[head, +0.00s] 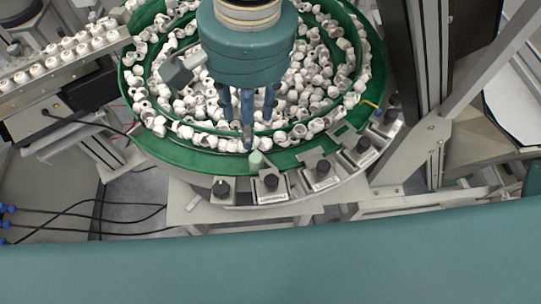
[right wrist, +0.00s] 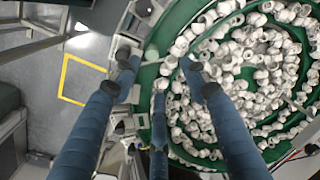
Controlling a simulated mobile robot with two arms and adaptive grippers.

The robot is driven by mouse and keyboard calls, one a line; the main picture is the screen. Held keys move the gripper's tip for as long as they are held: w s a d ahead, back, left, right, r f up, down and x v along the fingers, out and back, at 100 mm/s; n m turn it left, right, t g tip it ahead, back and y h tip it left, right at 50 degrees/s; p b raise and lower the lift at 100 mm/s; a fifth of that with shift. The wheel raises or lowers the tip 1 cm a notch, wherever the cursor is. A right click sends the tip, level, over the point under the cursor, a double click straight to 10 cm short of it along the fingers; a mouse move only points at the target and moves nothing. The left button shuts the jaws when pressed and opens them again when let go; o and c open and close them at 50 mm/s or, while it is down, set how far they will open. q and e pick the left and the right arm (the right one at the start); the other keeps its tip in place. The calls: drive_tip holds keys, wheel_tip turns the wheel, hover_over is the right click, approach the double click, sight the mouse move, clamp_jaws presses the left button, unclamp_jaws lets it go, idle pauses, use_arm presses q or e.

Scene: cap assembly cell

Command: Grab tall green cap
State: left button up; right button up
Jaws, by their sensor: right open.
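The tall green cap (head: 255,160), a pale green cylinder, stands upright on the green rim of the round feeder bowl (head: 180,150). In the right wrist view the pale cap (right wrist: 151,54) shows between two of the fingertips. My right gripper (head: 246,118) comes down from the top of the head view with its blue fingers spread. In the head view one fingertip is right beside the cap; I cannot tell whether it touches. The three open fingers also fill the right wrist view (right wrist: 158,76), with nothing held. My left gripper is not in view.
Many white caps (head: 325,75) fill the bowl and its spiral track. Control boxes with black knobs (head: 271,183) line the bowl's front edge, close to the cap. A rail with white caps (head: 52,62) is at the upper left. A dark post (head: 410,80) stands at the right.

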sight(255, 158)
drive_tip(key=shift+h, duration=0.3)
drive_tip(key=f, duration=0.6)
drive_tip(key=shift+s+d+p, duration=0.3)
drive_tip(key=shift+d+p, duration=0.05)
drive_tip(key=shift+p, duration=0.05)
drive_tip(key=shift+d+f+p, duration=0.1)
drive_tip(key=shift+f+p, duration=0.2)
drive_tip(key=shift+f, duration=0.25)
wheel_tip(255, 158, down, 4)
drive_tip(key=shift+r+p, duration=0.15)
drive_tip(key=shift+p, duration=0.45)
drive_tip(key=shift+w+a+f, duration=0.1)
drive_tip(key=shift+a+f, duration=0.15)
drive_tip(key=shift+f, duration=0.2)
drive_tip(key=c, duration=0.8)
